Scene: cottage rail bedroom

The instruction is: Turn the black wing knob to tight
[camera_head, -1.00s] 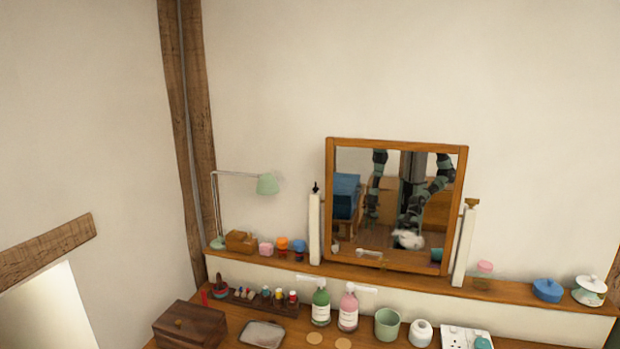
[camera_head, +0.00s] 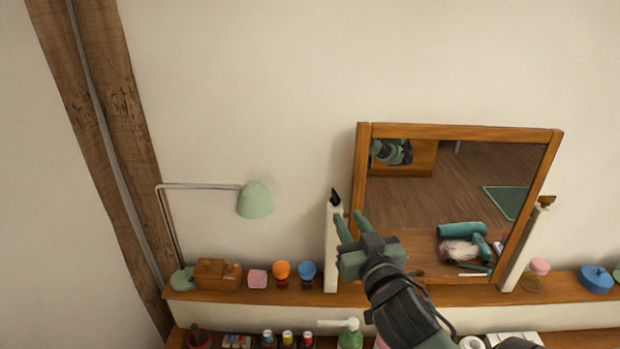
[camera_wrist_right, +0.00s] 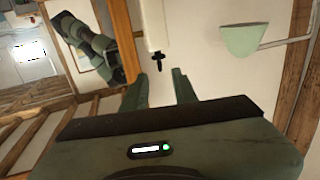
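The black wing knob (camera_head: 335,197) sits on top of the white left post (camera_head: 333,250) of the wooden-framed mirror (camera_head: 458,131). In the right wrist view the knob (camera_wrist_right: 157,62) shows just beyond my fingertips, between their lines. My right gripper (camera_head: 348,216) is open and empty, its two fingers pointing up toward the knob, seemingly a short way from it. In the right wrist view the fingers (camera_wrist_right: 160,80) stand apart with wall between them. Whether they touch the knob or post cannot be told. My left gripper is not directly in view.
A green lamp (camera_head: 255,200) stands left of the mirror. The shelf (camera_head: 240,292) carries a wooden box (camera_head: 218,274), a pink block (camera_head: 257,279) and small cups. A brass-coloured knob (camera_head: 545,201) tops the right post. Bottles stand below. The wall above is clear.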

